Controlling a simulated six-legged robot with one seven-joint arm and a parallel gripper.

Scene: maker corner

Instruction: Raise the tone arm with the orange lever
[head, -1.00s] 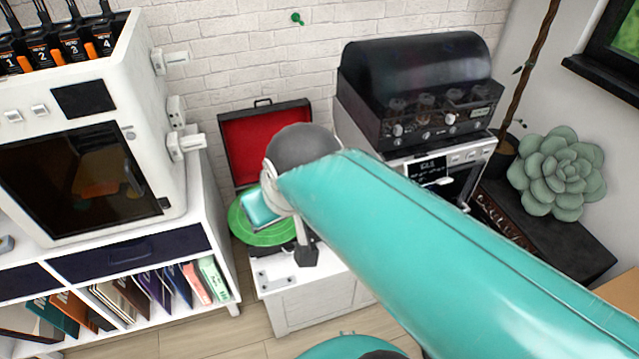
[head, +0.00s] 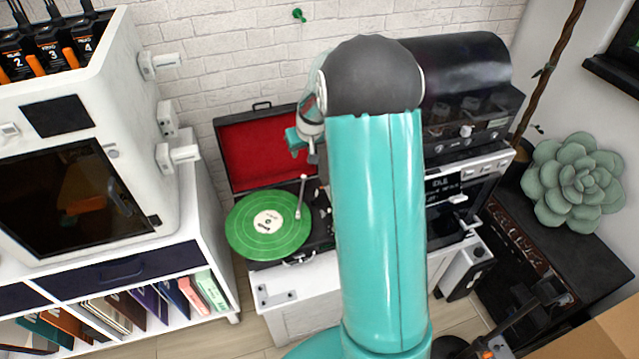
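The record player (head: 262,262) is an open black case with a red-lined lid (head: 265,150). A green record (head: 255,238) with a pale label lies on it. The thin pale tone arm (head: 301,198) reaches from the back right over the record's right edge; whether its tip touches is too small to tell. I see no orange lever; my teal arm covers the player's right part. My gripper (head: 314,156) shows only in part beside my arm, above the player's back right; its fingers are too hidden to tell open from shut.
The player stands on a low white cabinet (head: 285,305). A white shelf unit with a machine (head: 75,185) stands close on the left. A black-domed machine (head: 465,85) stands on the right, partly behind my arm. A large succulent (head: 575,180) is farther right.

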